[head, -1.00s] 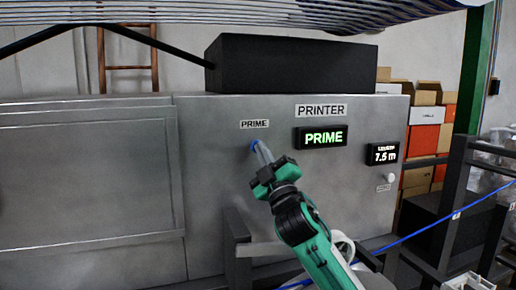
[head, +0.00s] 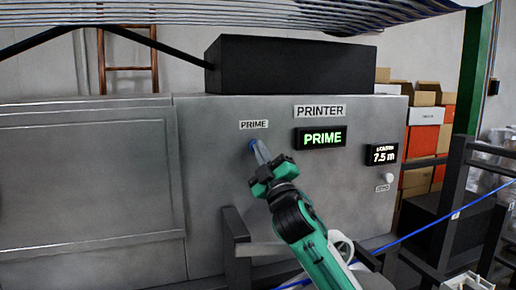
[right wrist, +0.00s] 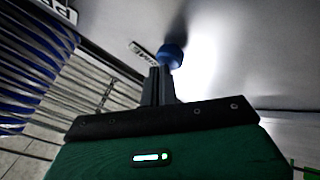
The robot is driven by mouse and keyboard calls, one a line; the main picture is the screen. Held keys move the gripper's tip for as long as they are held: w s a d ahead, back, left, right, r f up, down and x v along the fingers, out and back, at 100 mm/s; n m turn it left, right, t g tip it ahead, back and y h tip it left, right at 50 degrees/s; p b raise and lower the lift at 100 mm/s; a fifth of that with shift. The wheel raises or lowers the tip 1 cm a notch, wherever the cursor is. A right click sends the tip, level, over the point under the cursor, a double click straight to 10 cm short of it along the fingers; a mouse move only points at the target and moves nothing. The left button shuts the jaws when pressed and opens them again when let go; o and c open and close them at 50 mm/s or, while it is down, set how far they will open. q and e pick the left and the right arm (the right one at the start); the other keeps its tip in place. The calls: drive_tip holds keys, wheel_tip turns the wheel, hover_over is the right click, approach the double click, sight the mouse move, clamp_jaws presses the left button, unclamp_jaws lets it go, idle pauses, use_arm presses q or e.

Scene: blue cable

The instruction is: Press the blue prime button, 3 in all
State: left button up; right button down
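The blue prime button (head: 253,145) is on the grey printer panel, below the PRIME label (head: 254,124). My right gripper (head: 261,152) has its fingertips at the button in the head view. In the right wrist view the fingers (right wrist: 159,84) are together, with their tips at the blue button (right wrist: 171,56); whether they press it in or only touch it I cannot tell. The display (head: 321,138) reads PRIME in green. My left gripper is not in view.
A smaller display (head: 382,154) reads 7.5 m, with a white button (head: 389,178) below it. A black box (head: 290,64) sits on the printer. A dark frame (head: 236,245) stands in front of the panel. Blue cable (head: 425,228) runs at lower right.

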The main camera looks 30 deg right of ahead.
drive_tip(key=shift+w, duration=0.1)
idle(0.7)
drive_tip(key=shift+f, duration=0.1)
drive_tip(key=shift+s+a+f, duration=0.15)
drive_tip(key=shift+s+f, duration=0.05)
drive_tip(key=shift+s, duration=0.6)
drive_tip(key=s, duration=0.2)
drive_tip(key=s+a, duration=0.1)
drive_tip(key=s, duration=0.2)
drive_tip(key=shift+a, duration=0.1)
idle(2.5)
